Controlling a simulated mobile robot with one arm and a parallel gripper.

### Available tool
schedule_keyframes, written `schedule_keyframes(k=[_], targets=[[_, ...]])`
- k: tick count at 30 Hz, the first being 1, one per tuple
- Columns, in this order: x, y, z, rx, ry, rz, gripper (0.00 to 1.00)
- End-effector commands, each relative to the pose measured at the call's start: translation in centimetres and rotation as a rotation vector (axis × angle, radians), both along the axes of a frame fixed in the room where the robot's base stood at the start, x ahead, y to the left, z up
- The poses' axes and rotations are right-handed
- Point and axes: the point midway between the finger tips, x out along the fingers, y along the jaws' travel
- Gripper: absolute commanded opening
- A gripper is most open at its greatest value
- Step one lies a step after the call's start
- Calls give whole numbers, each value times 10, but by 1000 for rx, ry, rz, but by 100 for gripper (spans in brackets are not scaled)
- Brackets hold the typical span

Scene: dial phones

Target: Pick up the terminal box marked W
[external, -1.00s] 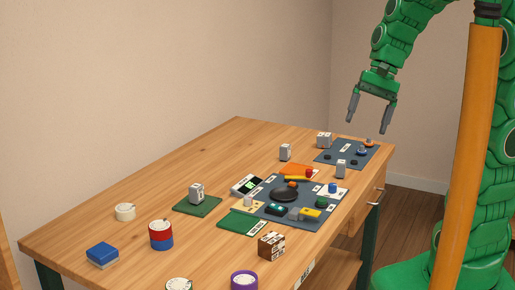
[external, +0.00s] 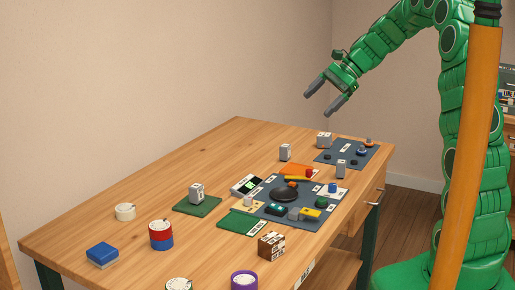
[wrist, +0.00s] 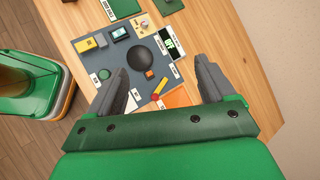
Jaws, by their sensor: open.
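Several small grey boxes with labels stand on the table in the external view. One grey box (external: 196,191) is on a green mat at the left, one (external: 285,152) stands on bare wood near the back, one (external: 323,140) is at the far edge, and one (external: 340,169) is on the right. Their letters are too small to read, so I cannot tell which is marked W. My gripper (external: 317,105) is open and empty, high above the far part of the table. In the wrist view my gripper's fingers (wrist: 162,64) are spread above the dark mat's edge.
A dark blue mat (external: 269,212) holds a black dome (external: 285,194) and several small coloured parts. A second dark mat (external: 332,157) lies at the back right. A brown box (external: 271,245), tape rolls and a blue block (external: 102,254) stand nearer. Bare wood is free at the left.

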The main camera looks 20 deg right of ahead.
Motion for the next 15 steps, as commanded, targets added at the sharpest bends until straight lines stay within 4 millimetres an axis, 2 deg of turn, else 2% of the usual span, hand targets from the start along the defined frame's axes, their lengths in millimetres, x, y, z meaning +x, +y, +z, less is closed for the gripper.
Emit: schedule_keyframes(k=[6,15], targets=[[52,-13,-18,78,54,-126,83],[119,-42,-49,183,129,-303,83]])
